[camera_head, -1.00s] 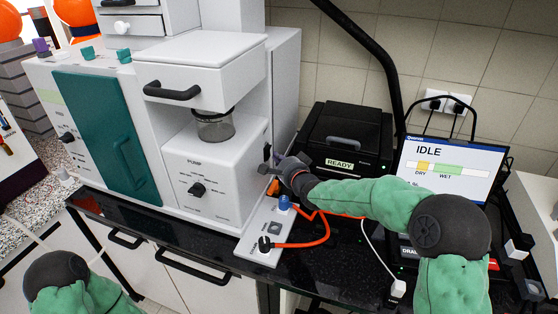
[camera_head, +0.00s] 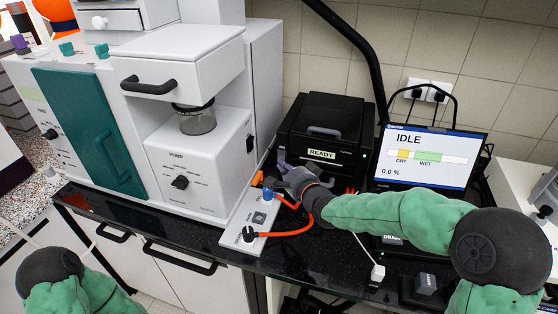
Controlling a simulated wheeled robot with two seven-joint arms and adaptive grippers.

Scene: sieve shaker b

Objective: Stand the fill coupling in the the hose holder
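My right gripper (camera_head: 272,181) is above the back end of a white plate (camera_head: 237,224), close to a blue fitting (camera_head: 268,194). Its grey-purple fingers are small and partly overlap the things behind. I cannot tell whether they hold anything. An orange piece (camera_head: 257,178) shows beside the fingertips. A black coupling (camera_head: 248,234) stands at the front end of the plate, and an orange hose (camera_head: 290,233) runs from it to the right and back under my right forearm. I cannot tell which fitting is the fill coupling or which part is the hose holder. My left gripper is out of view.
A white machine (camera_head: 200,165) with a clear jar (camera_head: 198,120) stands left of the plate. A black box marked READY (camera_head: 325,125) is behind my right gripper. A screen reading IDLE (camera_head: 425,160) stands to the right. The black counter (camera_head: 310,255) is mostly clear in front.

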